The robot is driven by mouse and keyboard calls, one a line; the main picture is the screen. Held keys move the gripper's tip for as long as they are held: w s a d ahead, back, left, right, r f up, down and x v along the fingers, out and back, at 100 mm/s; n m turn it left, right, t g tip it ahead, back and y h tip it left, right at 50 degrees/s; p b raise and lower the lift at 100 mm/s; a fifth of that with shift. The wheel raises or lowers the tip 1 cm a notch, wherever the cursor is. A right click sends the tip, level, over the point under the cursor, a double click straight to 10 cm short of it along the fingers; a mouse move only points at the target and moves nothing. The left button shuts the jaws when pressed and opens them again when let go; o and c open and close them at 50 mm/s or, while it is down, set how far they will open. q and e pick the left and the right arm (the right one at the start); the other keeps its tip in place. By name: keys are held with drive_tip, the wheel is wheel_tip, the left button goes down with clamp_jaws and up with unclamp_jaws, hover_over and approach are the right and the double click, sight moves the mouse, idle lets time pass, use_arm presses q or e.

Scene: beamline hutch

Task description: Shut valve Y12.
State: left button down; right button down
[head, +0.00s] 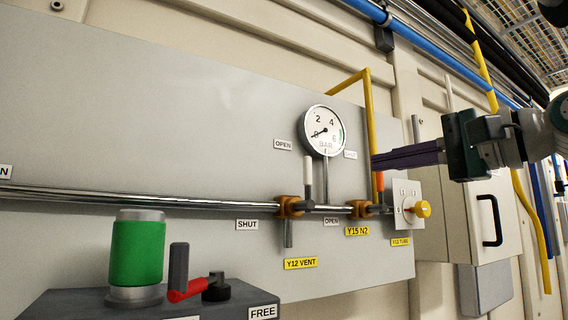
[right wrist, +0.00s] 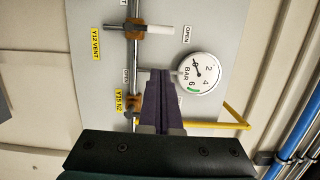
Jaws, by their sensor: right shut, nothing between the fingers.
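Valve Y12 (head: 289,206) is a brass-coloured body on the steel pipe, above its yellow "Y12 VENT" label (head: 300,263). Its pale-gripped lever (head: 308,172) stands up, across the pipe, on the side of the OPEN label (head: 283,144). The SHUT label (head: 247,225) is left of the valve, just below the pipe. In the right wrist view the lever (right wrist: 158,29) points right toward OPEN. My right gripper (head: 373,162), with purple fingers, is shut and empty, right of the lever and apart from it. Its fingertips (right wrist: 160,73) show beside the gauge. My left gripper is out of view.
A pressure gauge (head: 325,130) stands between the lever and my right gripper. Valve Y15 (head: 360,208) with an upright orange handle (head: 379,183) and a yellow-knob box (head: 408,204) are close by. A green cylinder (head: 137,253) stands lower left. A yellow pipe (head: 367,100) runs behind.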

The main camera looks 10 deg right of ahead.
sight(307, 171)
drive_tip(key=w+a+p, duration=0.5)
drive_tip(key=a+p, duration=0.1)
drive_tip(key=p, duration=0.1)
drive_tip(key=shift+w+a, duration=0.4)
